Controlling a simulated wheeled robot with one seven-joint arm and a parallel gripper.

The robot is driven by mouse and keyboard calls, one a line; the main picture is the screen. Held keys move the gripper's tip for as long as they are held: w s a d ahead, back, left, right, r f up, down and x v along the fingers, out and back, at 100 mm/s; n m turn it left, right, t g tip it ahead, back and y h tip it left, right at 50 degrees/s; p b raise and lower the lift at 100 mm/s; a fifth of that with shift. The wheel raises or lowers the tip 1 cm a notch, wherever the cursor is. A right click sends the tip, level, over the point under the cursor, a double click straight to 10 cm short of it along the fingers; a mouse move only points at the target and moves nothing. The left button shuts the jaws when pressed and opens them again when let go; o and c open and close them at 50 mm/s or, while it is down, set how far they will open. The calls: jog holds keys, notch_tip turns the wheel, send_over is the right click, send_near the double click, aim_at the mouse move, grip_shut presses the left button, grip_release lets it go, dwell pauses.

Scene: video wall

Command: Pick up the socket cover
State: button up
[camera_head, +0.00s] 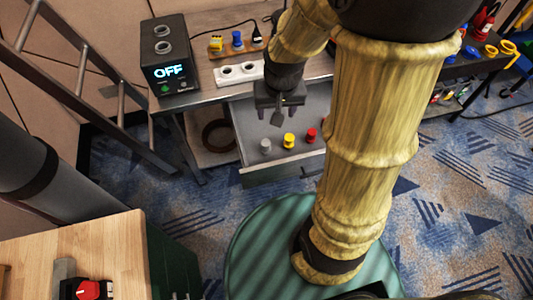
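A white socket strip (238,73) with two dark round openings lies on the workbench, just left of my gripper. I cannot tell for sure which piece is the socket cover. My gripper (279,112) points down over the open drawer (250,146) below the bench top. A small dark grey flat piece (277,121) shows just under the fingers; I cannot tell whether it is held or lies in the drawer. The drawer holds a grey cap (265,145), a yellow cap (289,140) and a red cap (311,135), all apart from my gripper.
A black box (168,60) reading "OFF" stands on the bench's left end. Yellow, blue and black small parts (237,40) sit behind the strip. A ladder (95,95) stands left, a wooden-topped cabinet (90,250) front left. A tool shelf is at the right. Carpet at the right is clear.

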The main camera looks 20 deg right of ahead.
aim_at(266, 143)
jog(key=w+f+m+b, duration=0.1)
jog(key=w+f+b, duration=0.3)
jog(key=f, duration=0.3)
jog(key=w+f+m+g+b, duration=0.1)
jog(key=w+f+b, duration=0.3)
jog(key=f+b, duration=0.1)
jog(key=shift+a+f+m+h, duration=0.2)
jog(key=shift+f+m+h, duration=0.15)
jog(key=shift+f, duration=0.55)
jog(key=shift+f, duration=0.1)
jog(key=f, duration=0.4)
jog(key=w+f+b, duration=0.1)
jog(key=f, duration=0.3)
jog(key=f+b, duration=0.1)
jog(key=f, duration=0.3)
jog(key=shift+w+d, duration=0.15)
jog(key=shift+d, duration=0.1)
jog(key=f, duration=0.1)
jog(key=f+b, duration=0.1)
jog(key=f, duration=0.3)
jog(key=shift+w+a+f, duration=0.1)
jog(key=shift+w, duration=0.2)
jog(key=shift+c, duration=0.5)
